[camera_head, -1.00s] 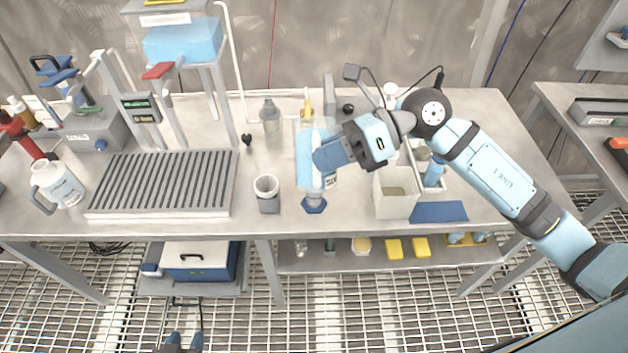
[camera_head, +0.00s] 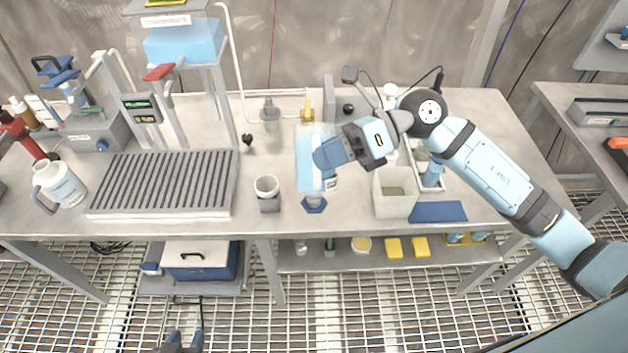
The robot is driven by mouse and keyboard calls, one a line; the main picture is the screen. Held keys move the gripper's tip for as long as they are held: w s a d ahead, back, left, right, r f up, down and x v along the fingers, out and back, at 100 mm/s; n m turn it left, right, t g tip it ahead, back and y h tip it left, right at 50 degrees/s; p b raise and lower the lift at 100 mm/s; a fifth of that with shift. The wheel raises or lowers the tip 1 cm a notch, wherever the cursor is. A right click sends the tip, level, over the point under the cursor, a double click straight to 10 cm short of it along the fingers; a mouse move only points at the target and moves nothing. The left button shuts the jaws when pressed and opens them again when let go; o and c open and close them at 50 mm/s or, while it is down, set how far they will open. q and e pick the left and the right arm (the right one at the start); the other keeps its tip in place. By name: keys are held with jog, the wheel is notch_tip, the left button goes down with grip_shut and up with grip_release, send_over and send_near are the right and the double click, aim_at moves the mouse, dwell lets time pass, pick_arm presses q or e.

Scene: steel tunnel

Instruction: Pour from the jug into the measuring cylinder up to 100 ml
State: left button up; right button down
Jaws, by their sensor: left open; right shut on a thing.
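My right gripper (camera_head: 322,155) is shut on a clear jug (camera_head: 306,150) with light-blue liquid in it, held above the middle of the bench. The measuring cylinder stands just below and in front of the jug; its blue hexagonal foot (camera_head: 314,206) shows near the bench's front edge. The jug and gripper hide most of the cylinder, so its level and scale cannot be read. I cannot tell whether liquid is flowing. My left gripper (camera_head: 184,342) is at the bottom edge, open and empty, low in front of the bench, far from both.
A grey cup (camera_head: 267,194) stands left of the cylinder. A white open bin (camera_head: 395,205) and a blue mat (camera_head: 438,212) are to the right. A ribbed drain rack (camera_head: 160,184) and a white jug-like bottle (camera_head: 58,184) stand left. A clear bottle (camera_head: 270,118) stands behind.

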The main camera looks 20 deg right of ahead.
aim_at(326, 134)
jog(key=shift+w+r, duration=0.1)
dwell(0.5)
jog(key=shift+w+m+g+p, duration=0.15)
jog(key=shift+m+g+p, duration=0.15)
jog(key=shift+m+p, duration=0.15)
jog(key=shift+w+d+r, duration=0.1)
jog(key=shift+w, duration=0.05)
dwell(0.5)
jog(key=shift+w+r+m+y+p, duration=0.1)
jog(key=shift+w+m+y+p, duration=0.15)
jog(key=shift+m+p, duration=0.2)
jog(key=shift+d, duration=0.1)
dwell(0.4)
jog(key=shift+w+r+m+g+y+p, duration=0.2)
jog(key=shift+w+m+g+y+p, duration=0.1)
jog(key=shift+p, duration=0.15)
jog(key=shift+d, duration=0.1)
jog(key=shift+w+d+r+m+g+y, duration=0.15)
jog(key=shift+w+r+m+g+y, duration=0.15)
jog(key=shift+w+m, duration=0.35)
dwell(3.2)
